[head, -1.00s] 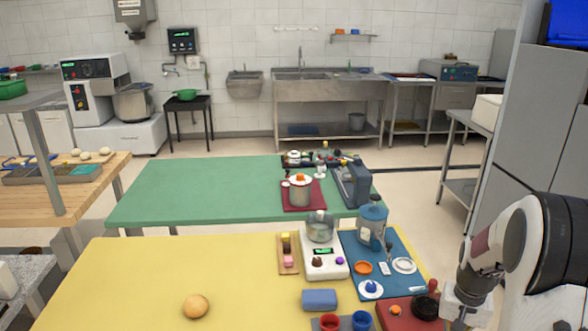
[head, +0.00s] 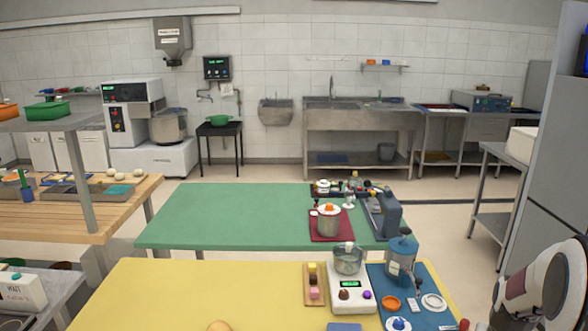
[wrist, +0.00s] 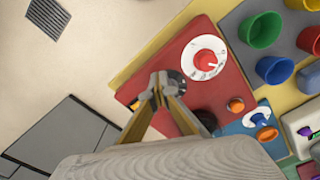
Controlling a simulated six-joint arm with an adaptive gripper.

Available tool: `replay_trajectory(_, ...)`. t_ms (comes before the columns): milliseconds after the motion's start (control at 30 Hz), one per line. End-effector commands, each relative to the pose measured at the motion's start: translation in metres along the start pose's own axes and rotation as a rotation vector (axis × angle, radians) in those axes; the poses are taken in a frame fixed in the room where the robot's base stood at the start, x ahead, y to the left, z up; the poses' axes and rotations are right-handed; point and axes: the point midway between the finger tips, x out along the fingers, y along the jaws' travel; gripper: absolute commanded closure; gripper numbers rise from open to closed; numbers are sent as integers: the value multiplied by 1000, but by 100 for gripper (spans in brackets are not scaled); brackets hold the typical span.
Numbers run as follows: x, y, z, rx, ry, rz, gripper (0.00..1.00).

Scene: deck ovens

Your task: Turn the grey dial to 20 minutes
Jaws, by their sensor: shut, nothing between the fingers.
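In the wrist view my gripper (wrist: 160,94) is shut and empty, its fingertips over a red board (wrist: 226,82). A small dark grey round part (wrist: 177,77) shows right at the fingertips; I cannot tell whether it is the grey dial or whether the fingers touch it. Beside it on the board is a white round scale with a red knob (wrist: 205,58); its marks are too small to read. In the head view my gripper is out of sight. A pale ring-shaped disc (head: 433,302) lies on the blue mat (head: 377,272); its markings are unreadable.
On the board, a dark round knob (wrist: 207,118) and an orange knob (wrist: 235,105) sit close to the fingers. Several cups, including a green cup (wrist: 262,29), stand beyond it. A white scale (head: 350,272) stands on the yellow table (head: 220,285), which is mostly clear at left.

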Motion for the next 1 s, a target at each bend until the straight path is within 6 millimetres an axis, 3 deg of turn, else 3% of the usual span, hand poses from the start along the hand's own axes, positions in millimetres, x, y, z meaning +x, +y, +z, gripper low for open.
replay_trajectory(1000, -2, -19, -3, -1, 12, -1, 100)
